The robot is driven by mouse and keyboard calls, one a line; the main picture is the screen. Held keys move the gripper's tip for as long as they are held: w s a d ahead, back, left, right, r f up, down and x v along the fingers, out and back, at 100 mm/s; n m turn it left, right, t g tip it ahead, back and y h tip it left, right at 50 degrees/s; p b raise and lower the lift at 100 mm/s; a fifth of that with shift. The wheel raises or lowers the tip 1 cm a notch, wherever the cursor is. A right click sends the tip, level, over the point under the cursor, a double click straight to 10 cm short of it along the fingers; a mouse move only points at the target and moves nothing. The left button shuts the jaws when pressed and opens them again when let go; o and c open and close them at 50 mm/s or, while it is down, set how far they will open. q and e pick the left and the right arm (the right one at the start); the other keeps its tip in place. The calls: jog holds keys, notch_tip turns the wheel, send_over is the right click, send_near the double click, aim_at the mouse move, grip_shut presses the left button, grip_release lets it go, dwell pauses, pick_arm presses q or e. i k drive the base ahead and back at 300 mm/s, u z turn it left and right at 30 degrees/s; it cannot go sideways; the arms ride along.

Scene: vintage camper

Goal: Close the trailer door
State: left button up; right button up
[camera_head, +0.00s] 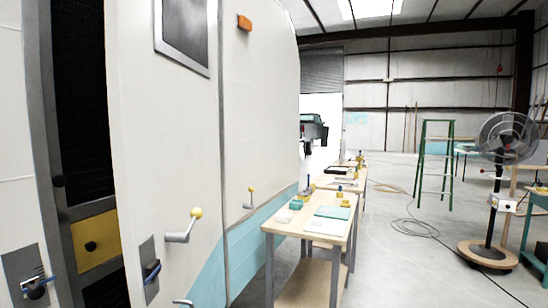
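The trailer door appears to be the tall white panel (170,130) with a dark window (183,32) at its top. It stands ajar: a dark gap (78,130) shows between its left edge and the white panel (18,130) at the far left. A grey latch plate with a dark handle (151,271) sits low near the door's left edge. A similar plate (28,275) is on the far-left panel. A grey lever with a yellow knob (182,234) sticks out from the door's lower right. Neither of my grippers is in view.
Inside the gap is a yellowish drawer front (95,243) with a dark knob. A wooden workbench (303,228) with several items stands right of the trailer. Farther right are a green ladder (436,165), a standing fan (500,190) and cables on the floor. Open floor lies between.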

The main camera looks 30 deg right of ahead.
aim_at(162, 56)
jog(key=u, duration=0.2)
jog(key=k, duration=1.3)
jog(key=z, duration=0.45)
jog(key=i, duration=0.95)
jog(key=z, duration=0.9)
